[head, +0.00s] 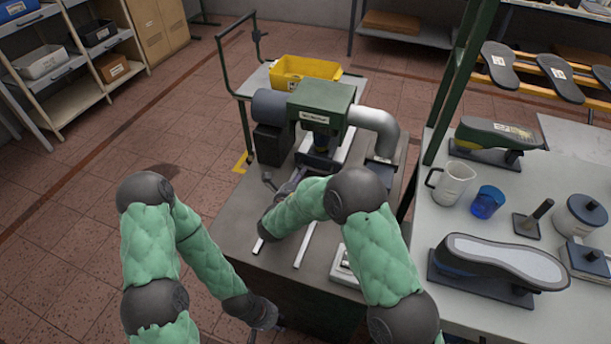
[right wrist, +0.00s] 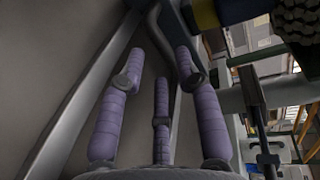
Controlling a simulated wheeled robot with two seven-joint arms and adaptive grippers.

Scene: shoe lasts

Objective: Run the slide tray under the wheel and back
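The green machine (head: 322,98) stands on the grey bench (head: 235,205). A dark tray-like part (head: 318,160) shows below its head, partly hidden by my right arm; pale rails (head: 306,243) run towards the front. A dark, bumpy wheel (right wrist: 297,17) shows at the top right of the right wrist view. My right gripper (head: 284,188) is over the bench in front of the machine. In the right wrist view its purple-padded fingers (right wrist: 158,68) are spread, with a dark bent bar (right wrist: 168,38) beyond or between them; contact is unclear. My left gripper (head: 276,322) is low beside the bench's front edge, fingers unclear.
A grey pipe (head: 376,122) leaves the machine's right side. A yellow bin (head: 303,70) is on a cart behind. The right-hand table holds a white jug (head: 449,186), a blue cup (head: 487,202) and a shoe last (head: 498,262). Floor at left is clear.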

